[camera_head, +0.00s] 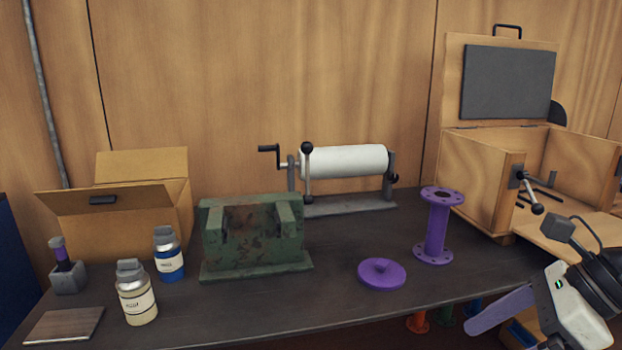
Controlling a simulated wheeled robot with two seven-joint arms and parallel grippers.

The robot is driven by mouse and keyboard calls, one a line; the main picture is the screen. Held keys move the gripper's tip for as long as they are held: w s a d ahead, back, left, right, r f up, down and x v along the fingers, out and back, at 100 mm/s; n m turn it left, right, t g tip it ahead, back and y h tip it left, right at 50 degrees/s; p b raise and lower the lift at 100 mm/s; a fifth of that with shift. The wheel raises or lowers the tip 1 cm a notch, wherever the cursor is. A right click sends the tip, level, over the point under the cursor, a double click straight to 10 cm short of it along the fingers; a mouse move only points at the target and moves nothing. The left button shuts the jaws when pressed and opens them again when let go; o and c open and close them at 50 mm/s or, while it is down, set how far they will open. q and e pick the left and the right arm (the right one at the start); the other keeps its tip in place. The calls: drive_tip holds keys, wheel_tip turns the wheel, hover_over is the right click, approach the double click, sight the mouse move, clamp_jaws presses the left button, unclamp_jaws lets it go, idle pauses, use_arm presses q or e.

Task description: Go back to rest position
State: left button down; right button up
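A purple flanged pipe (437,225) stands upright on the dark table (330,265), right of centre. A purple round disc with a small knob (382,273) lies flat on the table to its left and nearer. My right gripper (530,312) is at the lower right, in front of the table's edge and apart from the pipe and disc. A pale purple, blunt-ended bar (500,310) shows beside it; I cannot tell whether it is a finger or a held thing. My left gripper is out of view.
A green rusty block (253,235), a white roller with a crank (345,161), two bottles (136,293) (169,255) and a cardboard box (120,215) stand on the table. An open wooden case (480,180) stands at right. An orange flanged part (417,322) shows below the table edge.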

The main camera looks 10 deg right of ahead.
drive_tip(key=w+a+f+m+t+y, duration=0.1)
drive_tip(key=w+a+m+t+y, duration=0.25)
drive_tip(key=a+m, duration=0.35)
drive_tip(key=w+a+f+m+t+y, duration=0.25)
drive_tip(key=a+m+t+y, duration=0.2)
drive_tip(key=m, duration=0.35)
drive_tip(key=s+d+f+m+t+h, duration=0.15)
drive_tip(key=f+m+h, duration=0.35)
drive_tip(key=f+m, duration=0.55)
drive_tip(key=d+f+m+t+h, duration=0.1)
drive_tip(key=d+f+m+h, duration=0.3)
drive_tip(key=f+m, duration=0.65)
drive_tip(key=s+a+f+m+g+h, duration=0.1)
drive_tip(key=s+a+f+m+g, duration=0.1)
drive_tip(key=s+f, duration=0.4)
drive_tip(key=s+a+f+m+g+h, duration=0.2)
drive_tip(key=s+a+f+m+g, duration=0.1)
drive_tip(key=s+f+m, duration=0.2)
wheel_tip(320, 180, down, 3)
drive_tip(key=s, duration=0.2)
drive_tip(key=shift+s+r+g, duration=0.2)
drive_tip(key=shift+s+g, duration=0.15)
drive_tip(key=shift+a, duration=0.1)
